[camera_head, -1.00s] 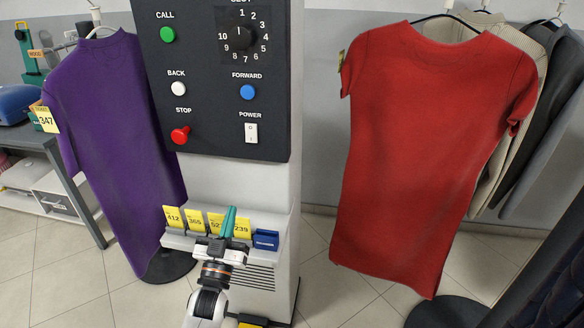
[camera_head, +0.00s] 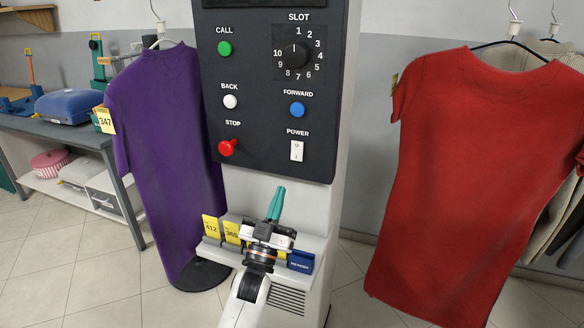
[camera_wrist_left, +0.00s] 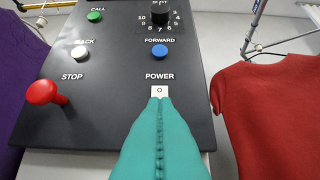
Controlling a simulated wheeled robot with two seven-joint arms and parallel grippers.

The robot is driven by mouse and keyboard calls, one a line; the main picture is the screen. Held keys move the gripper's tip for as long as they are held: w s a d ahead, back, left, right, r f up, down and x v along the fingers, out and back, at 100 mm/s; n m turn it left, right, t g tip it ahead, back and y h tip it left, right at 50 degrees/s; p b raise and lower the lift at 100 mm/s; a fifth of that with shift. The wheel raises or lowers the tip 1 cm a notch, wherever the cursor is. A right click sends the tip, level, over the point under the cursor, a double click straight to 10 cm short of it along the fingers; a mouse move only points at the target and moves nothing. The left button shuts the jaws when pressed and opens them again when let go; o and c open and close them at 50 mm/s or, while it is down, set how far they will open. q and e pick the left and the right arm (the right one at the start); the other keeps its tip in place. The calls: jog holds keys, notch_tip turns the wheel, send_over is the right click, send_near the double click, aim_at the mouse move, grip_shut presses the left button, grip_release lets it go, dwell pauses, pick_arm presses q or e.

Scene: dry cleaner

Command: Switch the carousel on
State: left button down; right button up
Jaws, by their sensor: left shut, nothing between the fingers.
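The white power rocker switch (camera_head: 297,151) sits at the lower right of the dark control panel (camera_head: 262,113), under the label POWER. In the left wrist view the switch (camera_wrist_left: 160,91) shows an O on its upper part; its lower part is hidden behind my fingertips. My left gripper (camera_head: 277,204) has teal fingers, shut together and empty, pointing up below the switch in the head view. In the left wrist view its tips (camera_wrist_left: 160,101) overlap the switch's lower edge; I cannot tell whether they touch it. My right gripper is not in view.
The red stop knob (camera_head: 228,148) sticks out left of the switch, and the blue forward button (camera_head: 297,110) is above it. A ledge with yellow tickets (camera_head: 211,228) lies below. A purple garment (camera_head: 168,150) hangs left, a red one (camera_head: 470,180) right.

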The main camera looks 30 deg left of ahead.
pick_arm(q)
jog(key=shift+w+a+r+p, duration=0.15)
jog(key=shift+w+a+r, duration=0.3)
jog(key=shift+w, duration=0.9)
jog(key=shift+w+a+r+p, duration=0.2)
jog(key=shift+w+r, duration=0.3)
jog(key=shift+w, duration=0.9)
jog(key=shift+w+a+r+p, duration=0.15)
jog(key=shift+w+a+r, duration=0.3)
jog(key=shift+w, duration=0.9)
jog(key=shift+d, duration=0.1)
jog(key=b, duration=0.3)
jog(key=shift+w+f+t, duration=0.3)
jog(key=shift+f, duration=0.1)
jog(key=shift+r+p, duration=0.3)
jog(key=shift+p, duration=0.05)
jog(key=b, duration=0.2)
send_near(297, 157)
jog(key=v, duration=0.5)
jog(key=shift+s+f, duration=0.1)
jog(key=shift+f, duration=0.1)
